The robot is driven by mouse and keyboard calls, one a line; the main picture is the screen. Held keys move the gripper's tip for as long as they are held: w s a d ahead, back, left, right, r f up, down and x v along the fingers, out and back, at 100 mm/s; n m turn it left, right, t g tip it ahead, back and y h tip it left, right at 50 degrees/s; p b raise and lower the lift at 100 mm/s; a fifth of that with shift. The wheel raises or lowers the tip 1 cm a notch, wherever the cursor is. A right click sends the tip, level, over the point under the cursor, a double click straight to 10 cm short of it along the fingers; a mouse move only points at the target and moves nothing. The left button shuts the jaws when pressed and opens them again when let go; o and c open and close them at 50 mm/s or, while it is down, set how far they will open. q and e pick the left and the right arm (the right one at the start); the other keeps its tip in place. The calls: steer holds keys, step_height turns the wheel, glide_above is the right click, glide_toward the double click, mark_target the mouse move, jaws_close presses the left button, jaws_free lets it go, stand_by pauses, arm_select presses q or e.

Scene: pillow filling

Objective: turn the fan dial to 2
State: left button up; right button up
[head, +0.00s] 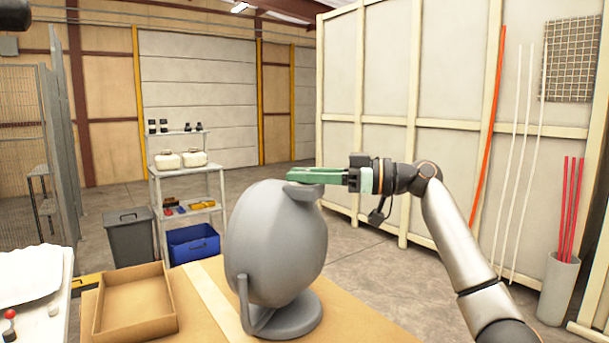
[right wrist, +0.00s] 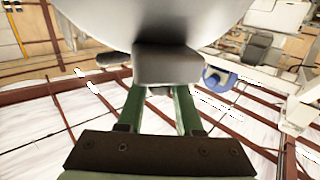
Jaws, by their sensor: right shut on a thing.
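A grey fan (head: 272,245) with a rounded housing stands upright on its round base (head: 290,318) on the table. A small grey block (head: 304,191) juts from the top of the housing; it also shows large in the right wrist view (right wrist: 168,66). My right gripper (head: 293,176), with green fingers, reaches in from the right and is shut on this block. The block hides the fingertips in the right wrist view. I see no dial markings, so I cannot tell a dial setting. My left gripper is not in view.
An open cardboard tray (head: 104,315) lies left of the fan, with a white cloth-like thing (head: 30,275) farther left. Behind stand a shelf (head: 187,173), a grey bin (head: 130,240) and a blue crate (head: 194,244). The tabletop (head: 365,322) right of the fan base is clear.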

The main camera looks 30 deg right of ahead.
jaws_close()
steer(key=shift+t, duration=0.3)
steer(key=shift+f+m+t+h+b, duration=0.1)
steer(key=shift+m+t+h+b, duration=0.4)
steer(key=shift+m+t+h, duration=0.35)
steer(key=m+t+h, duration=0.2)
steer(key=h, duration=0.1)
steer(key=shift+s+m, duration=0.1)
steer(key=shift+m, duration=0.15)
steer(key=h, duration=0.1)
steer(key=m+t+h, duration=0.1)
steer(key=m+t+h+p, duration=0.1)
steer(key=shift+a+r+h, duration=0.15)
steer(key=shift+r+h, duration=0.1)
steer(key=m+h+p, duration=0.1)
steer(key=m+h, duration=0.1)
steer(key=h, duration=0.1)
steer(key=m+t+h+p, duration=0.1)
steer(key=m+h, duration=0.2)
steer(key=h, duration=0.1)
steer(key=shift+f+m+g+h+p, duration=0.1)
steer(key=shift+m+g+h+p, duration=0.35)
steer(key=shift+m+h, duration=1)
steer(key=shift+f+m+g+h+p, duration=0.1)
steer(key=shift+m+g+h+p, duration=0.55)
steer(key=shift+h, duration=1.4)
steer(key=shift+m+b, duration=0.3)
